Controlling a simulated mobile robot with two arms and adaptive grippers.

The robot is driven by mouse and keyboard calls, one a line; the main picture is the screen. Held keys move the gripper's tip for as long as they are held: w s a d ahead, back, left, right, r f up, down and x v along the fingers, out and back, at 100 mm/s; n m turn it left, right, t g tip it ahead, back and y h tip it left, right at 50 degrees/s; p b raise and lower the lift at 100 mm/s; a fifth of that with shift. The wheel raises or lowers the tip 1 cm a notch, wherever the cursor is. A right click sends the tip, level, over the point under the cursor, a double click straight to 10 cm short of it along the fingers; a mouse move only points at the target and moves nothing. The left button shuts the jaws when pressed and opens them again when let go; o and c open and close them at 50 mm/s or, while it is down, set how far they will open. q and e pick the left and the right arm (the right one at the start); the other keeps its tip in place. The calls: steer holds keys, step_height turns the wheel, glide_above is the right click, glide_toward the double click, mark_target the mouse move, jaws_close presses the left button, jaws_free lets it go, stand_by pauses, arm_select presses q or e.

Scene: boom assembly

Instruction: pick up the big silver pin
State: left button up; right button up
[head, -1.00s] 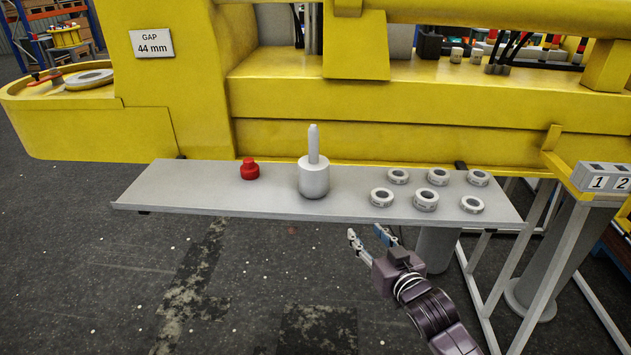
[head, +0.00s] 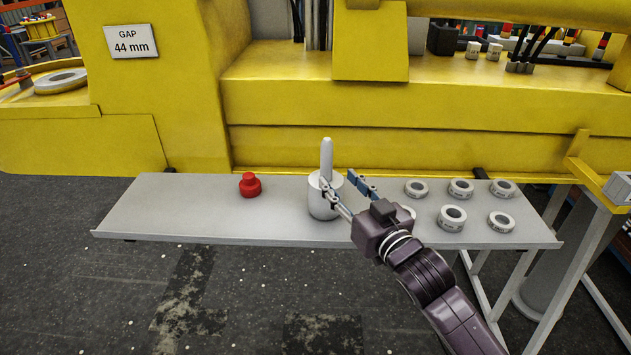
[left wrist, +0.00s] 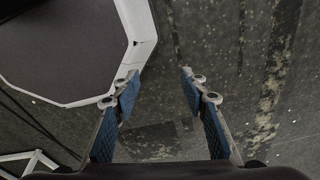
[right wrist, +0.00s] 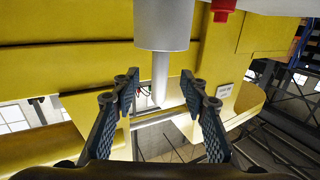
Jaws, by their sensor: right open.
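The big silver pin (head: 326,158) stands upright on the grey shelf (head: 190,215), with its thick body down and its thin shaft up. My right gripper (head: 339,179) is open in front of it, its fingertips close to the pin and partly covering the thick body. In the right wrist view the pin (right wrist: 161,75) appears upside down, its shaft lined up between the two open fingers. I cannot tell whether a finger touches it. My left gripper (left wrist: 160,82) is open and empty over the dark floor, in the left wrist view only.
A red knobbed part (head: 250,185) stands left of the pin. Several pale rings (head: 452,217) lie to the right, one partly hidden behind my right gripper. The yellow boom (head: 400,110) rises behind the shelf. The shelf's left end is clear.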

mark_target(329, 166)
steer(key=shift+w+a+r, duration=0.2)
steer(key=shift+w+a, duration=0.15)
steer(key=shift+w, duration=0.25)
steer(key=shift+w+a, duration=0.1)
steer(key=shift+w, duration=0.15)
steer(key=shift+r+p, duration=0.35)
steer(key=shift+p, duration=0.1)
steer(key=shift+r+p+x, duration=0.25)
steer(key=shift+p+x, duration=0.35)
steer(key=shift+x, duration=0.4)
steer(key=x, duration=0.3)
steer(key=shift+w+f+p, duration=0.1)
steer(key=shift+f+p, duration=0.15)
steer(key=shift+p, duration=0.15)
arm_select(q)
steer(key=r, duration=0.1)
steer(key=s+r, duration=0.1)
steer(key=r, duration=0.1)
steer(key=shift+s+d, duration=0.1)
steer(key=shift+d, duration=0.05)
arm_select(e)
jaws_close()
